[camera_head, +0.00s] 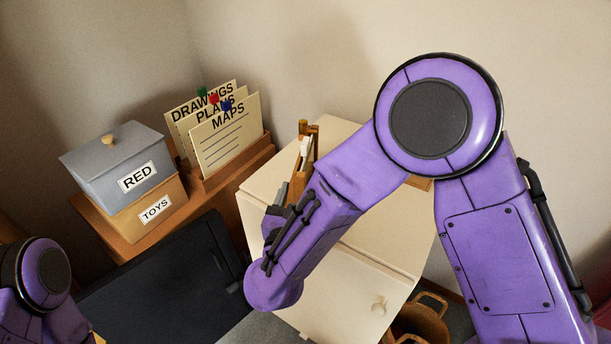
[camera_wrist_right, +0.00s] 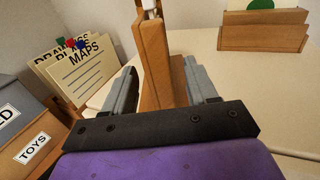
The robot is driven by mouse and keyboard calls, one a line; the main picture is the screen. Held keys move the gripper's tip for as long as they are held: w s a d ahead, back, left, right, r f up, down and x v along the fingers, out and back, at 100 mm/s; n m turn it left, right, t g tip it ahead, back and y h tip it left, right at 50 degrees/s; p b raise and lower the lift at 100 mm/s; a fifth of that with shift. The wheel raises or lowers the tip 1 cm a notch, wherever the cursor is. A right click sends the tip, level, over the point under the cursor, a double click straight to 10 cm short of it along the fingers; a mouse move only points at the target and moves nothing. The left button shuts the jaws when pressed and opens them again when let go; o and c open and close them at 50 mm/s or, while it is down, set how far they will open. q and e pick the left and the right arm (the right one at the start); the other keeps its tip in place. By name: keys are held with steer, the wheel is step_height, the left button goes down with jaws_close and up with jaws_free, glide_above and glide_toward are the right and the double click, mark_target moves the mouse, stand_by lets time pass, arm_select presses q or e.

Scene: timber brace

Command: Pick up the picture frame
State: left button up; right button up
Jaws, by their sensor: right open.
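A wooden thing that looks like the picture frame (camera_wrist_right: 155,60) stands upright on the cream cabinet top, seen nearly edge-on in the right wrist view. In the head view it (camera_head: 304,150) shows partly, behind my right forearm and gripper. My right gripper (camera_wrist_right: 162,85) is open, with one grey finger on each side of the wooden thing's lower part. I cannot tell whether either finger touches it. In the head view my right gripper (camera_head: 288,190) is mostly hidden by my arm. My left arm shows only at the lower left, and its gripper is out of view.
The cream cabinet (camera_head: 375,238) has a round knob. A wooden card holder (camera_wrist_right: 262,35) stands farther back right on its top. At left are the RED box (camera_head: 115,165), the TOYS box (camera_head: 150,212) and the labelled cards (camera_head: 225,135). A wicker basket (camera_head: 420,318) stands below right.

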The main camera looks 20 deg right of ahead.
steer(key=shift+x, duration=1.15)
jaws_close()
steer(key=shift+r, duration=0.15)
